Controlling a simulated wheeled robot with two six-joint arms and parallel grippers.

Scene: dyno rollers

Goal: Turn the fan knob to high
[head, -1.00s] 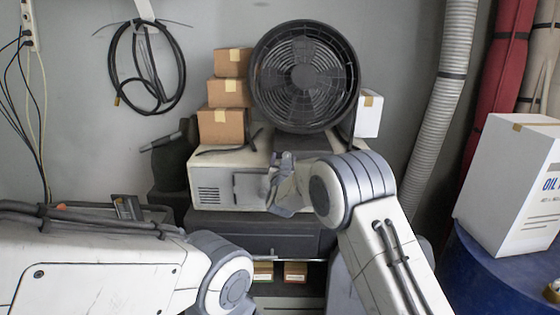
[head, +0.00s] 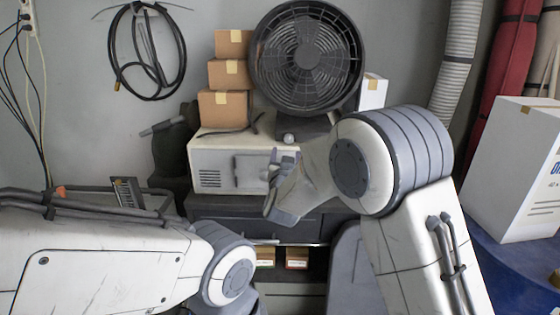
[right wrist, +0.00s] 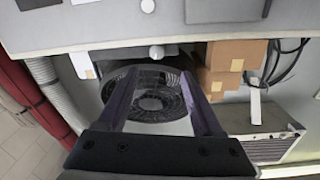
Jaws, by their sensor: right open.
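The black round fan (head: 306,58) stands on a pale cabinet (head: 215,160). A small pale round knob (head: 288,138) shows at the fan's base; it also shows in the right wrist view (right wrist: 156,52), beyond the fingertips and below the pale cabinet edge. A second pale round knob (right wrist: 147,6) shows at the top of that view. I cannot read any setting. My right gripper (head: 272,182) is in front of the cabinet, below and nearer than the fan-base knob. Its jaws (right wrist: 160,78) are apart and empty in the right wrist view. My left gripper is out of view.
Stacked cardboard boxes (head: 222,108) stand left of the fan, a white box (head: 373,92) right of it. A black cable coil (head: 146,55) hangs on the wall. A grey hose (head: 453,75) and a blue drum (head: 525,270) bearing a white carton (head: 515,170) are at the right.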

